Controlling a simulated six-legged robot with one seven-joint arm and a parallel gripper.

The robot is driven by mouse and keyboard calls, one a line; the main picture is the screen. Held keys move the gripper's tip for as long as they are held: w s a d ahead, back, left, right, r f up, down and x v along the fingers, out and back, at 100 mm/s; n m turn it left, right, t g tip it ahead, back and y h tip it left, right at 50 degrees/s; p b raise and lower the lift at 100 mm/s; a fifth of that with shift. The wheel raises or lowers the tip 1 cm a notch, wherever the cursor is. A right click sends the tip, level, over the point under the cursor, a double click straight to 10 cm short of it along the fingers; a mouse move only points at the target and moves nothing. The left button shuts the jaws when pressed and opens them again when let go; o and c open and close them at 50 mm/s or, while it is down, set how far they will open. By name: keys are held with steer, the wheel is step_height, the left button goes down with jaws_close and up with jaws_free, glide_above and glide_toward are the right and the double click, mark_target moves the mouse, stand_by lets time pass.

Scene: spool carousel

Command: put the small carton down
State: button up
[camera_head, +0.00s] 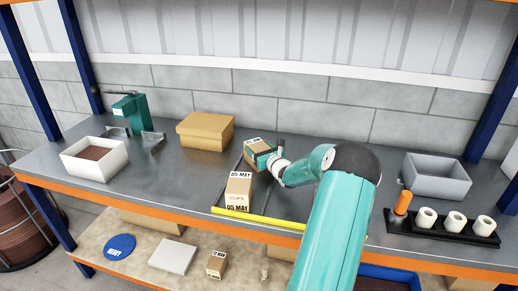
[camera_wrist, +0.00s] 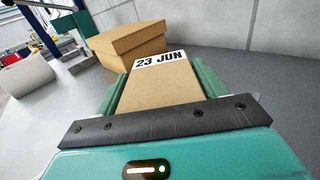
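A small brown carton (camera_head: 257,146) with a white label is at my gripper (camera_head: 265,157), near the middle of the grey bench. In the wrist view the small carton (camera_wrist: 158,86) fills the space between the two green fingers, its label reading "23 JUN". The fingers appear to be against its sides, so my gripper is shut on it. The carton's underside is hidden, so I cannot tell whether it touches the bench.
A larger closed cardboard box (camera_head: 205,131) stands behind and to the left. A white bin (camera_head: 95,158) and a green device (camera_head: 130,112) are farther left. A grey bin (camera_head: 437,176) and a black rack with white rolls (camera_head: 455,232) are at right. Blue posts frame the bench.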

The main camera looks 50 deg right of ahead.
steer(key=o, duration=0.3)
steer(key=shift+r, duration=0.15)
steer(key=v, duration=1.2)
